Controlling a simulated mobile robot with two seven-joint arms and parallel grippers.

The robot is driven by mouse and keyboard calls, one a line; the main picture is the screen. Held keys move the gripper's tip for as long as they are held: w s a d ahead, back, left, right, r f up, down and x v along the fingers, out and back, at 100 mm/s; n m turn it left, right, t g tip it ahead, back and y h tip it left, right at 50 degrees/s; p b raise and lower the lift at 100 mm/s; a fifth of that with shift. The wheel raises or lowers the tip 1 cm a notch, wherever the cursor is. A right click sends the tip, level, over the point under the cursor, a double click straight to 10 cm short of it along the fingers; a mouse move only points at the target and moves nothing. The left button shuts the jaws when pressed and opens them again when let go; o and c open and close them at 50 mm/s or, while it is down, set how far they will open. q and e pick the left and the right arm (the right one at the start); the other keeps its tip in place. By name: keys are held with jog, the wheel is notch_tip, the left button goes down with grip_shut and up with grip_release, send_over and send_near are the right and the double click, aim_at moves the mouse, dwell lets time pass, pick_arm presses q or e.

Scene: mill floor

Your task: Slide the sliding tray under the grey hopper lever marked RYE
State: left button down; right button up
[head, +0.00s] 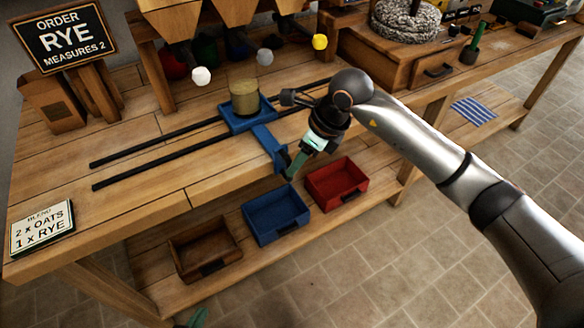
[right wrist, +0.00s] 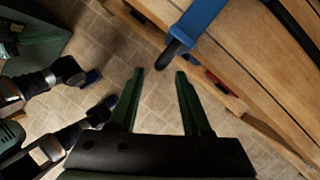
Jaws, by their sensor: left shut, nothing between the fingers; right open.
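The blue sliding tray (head: 233,125) sits on two dark rails and carries a tan cylindrical container (head: 245,98). Its blue arm (head: 266,140) reaches toward the bench's front edge and ends in a dark grip (right wrist: 173,54). The grey lever knob (head: 265,57) is behind the tray and slightly right of it in the picture; I cannot read a RYE mark there. My right gripper (head: 288,166) is open at the grip; in the right wrist view its fingertips (right wrist: 160,73) are just short of it. My left gripper (head: 193,318) is shut, barely showing at the bottom edge.
A white knob (head: 201,76) and a yellow knob (head: 320,42) flank the grey one. The rails (head: 130,174) are clear left of the tray. Brown (head: 205,247), blue (head: 276,214) and red (head: 337,184) bins stand on the lower shelf. An order sign (head: 67,37) reads RYE, measures 2.

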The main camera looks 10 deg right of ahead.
jog(key=v, duration=0.7)
jog(key=shift+d, duration=0.1)
